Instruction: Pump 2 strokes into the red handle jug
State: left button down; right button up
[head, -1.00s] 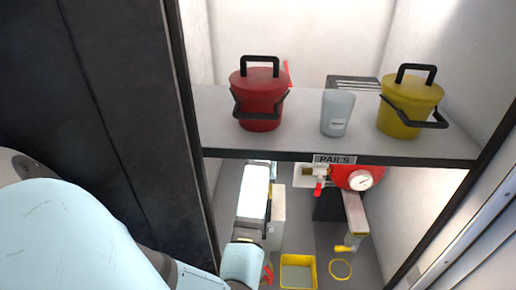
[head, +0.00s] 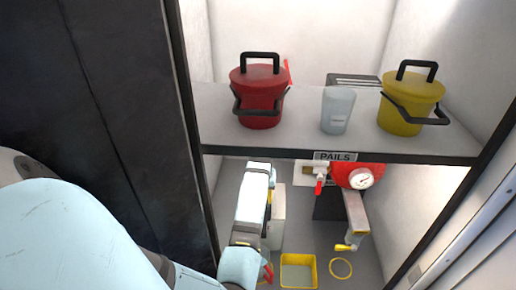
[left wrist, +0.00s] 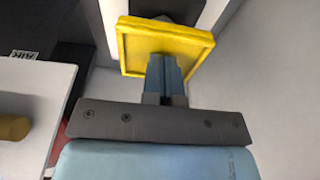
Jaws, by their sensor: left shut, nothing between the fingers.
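A small red handle (head: 268,272) shows low in the head view, beside my left arm. My arm hides most of what it belongs to, so I cannot make out the jug itself. My left gripper's fingers are hidden in the head view. In the left wrist view, my left gripper (left wrist: 165,65) is shut and empty, its fingers pointing at a yellow square plate with a raised rim (left wrist: 135,60). I cannot tell whether they touch it. A red vessel (head: 340,177) with a round gauge (head: 361,179) and a red lever (head: 320,186) sits under the shelf.
The shelf edge (head: 420,159) crosses above my left wrist. It bears a red pail (head: 258,100), a clear cup (head: 336,112) and a yellow pail (head: 408,103). A dark panel (head: 120,110) stands left.

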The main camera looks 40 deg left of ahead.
pick_arm(q)
jog(key=shift+f, duration=0.6)
jog(key=shift+p+v, duration=0.6)
jog(key=shift+v, duration=0.5)
jog(key=shift+w+a+r, duration=0.15)
jog(key=shift+r, duration=0.95)
jog(key=shift+v, duration=1)
jog(key=shift+w+a+r, duration=0.1)
jog(key=shift+w+a, duration=0.05)
jog(key=shift+w, duration=0.05)
jog(key=shift+r, duration=0.5)
jog(key=v, duration=0.3)
jog(key=shift+w+a, duration=0.2)
